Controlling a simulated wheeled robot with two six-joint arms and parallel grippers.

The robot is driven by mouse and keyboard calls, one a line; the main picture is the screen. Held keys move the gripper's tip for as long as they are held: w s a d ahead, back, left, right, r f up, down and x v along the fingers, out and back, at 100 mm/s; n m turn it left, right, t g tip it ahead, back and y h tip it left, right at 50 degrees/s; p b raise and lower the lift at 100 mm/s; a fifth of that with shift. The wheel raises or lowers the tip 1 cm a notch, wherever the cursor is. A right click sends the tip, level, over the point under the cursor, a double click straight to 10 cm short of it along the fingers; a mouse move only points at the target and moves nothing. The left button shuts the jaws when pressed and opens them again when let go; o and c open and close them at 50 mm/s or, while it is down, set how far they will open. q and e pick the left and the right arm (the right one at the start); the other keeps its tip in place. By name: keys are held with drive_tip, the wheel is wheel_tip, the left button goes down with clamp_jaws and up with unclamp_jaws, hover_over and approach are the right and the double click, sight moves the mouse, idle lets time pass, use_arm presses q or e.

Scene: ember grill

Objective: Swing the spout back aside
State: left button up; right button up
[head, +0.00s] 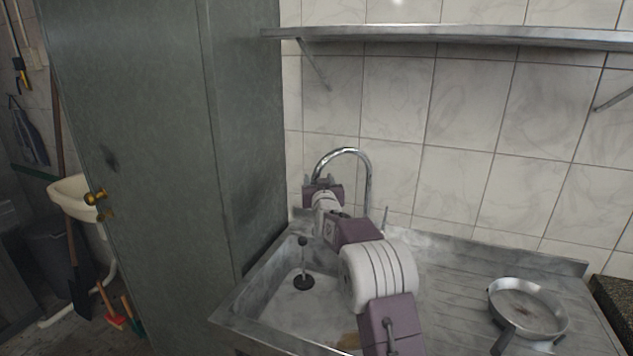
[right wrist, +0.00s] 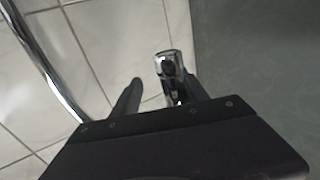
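The chrome gooseneck spout (head: 350,151) rises behind the sink and curves over to the left. Its end hangs at my right gripper (head: 320,181), whose arm reaches up from the bottom of the head view. In the right wrist view the spout's end (right wrist: 171,68) stands between the two fingers of my right gripper (right wrist: 161,94). The fingers are apart, with a visible gap on the left side of the spout; the right finger looks close to it, and I cannot tell if they touch. My left gripper is not in view.
The metal sink basin (head: 262,290) holds a dark upright plunger-like thing (head: 303,281). A frying pan (head: 527,310) lies on the drainboard at right. A tall grey cabinet (head: 150,150) stands close on the left. A metal shelf (head: 450,37) runs along the tiled wall above.

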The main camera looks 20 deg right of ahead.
drive_tip(key=shift+w+d+f, duration=0.1)
drive_tip(key=shift+f, duration=0.1)
idle(0.5)
drive_tip(key=b+v, duration=0.2)
drive_tip(key=v, duration=0.7)
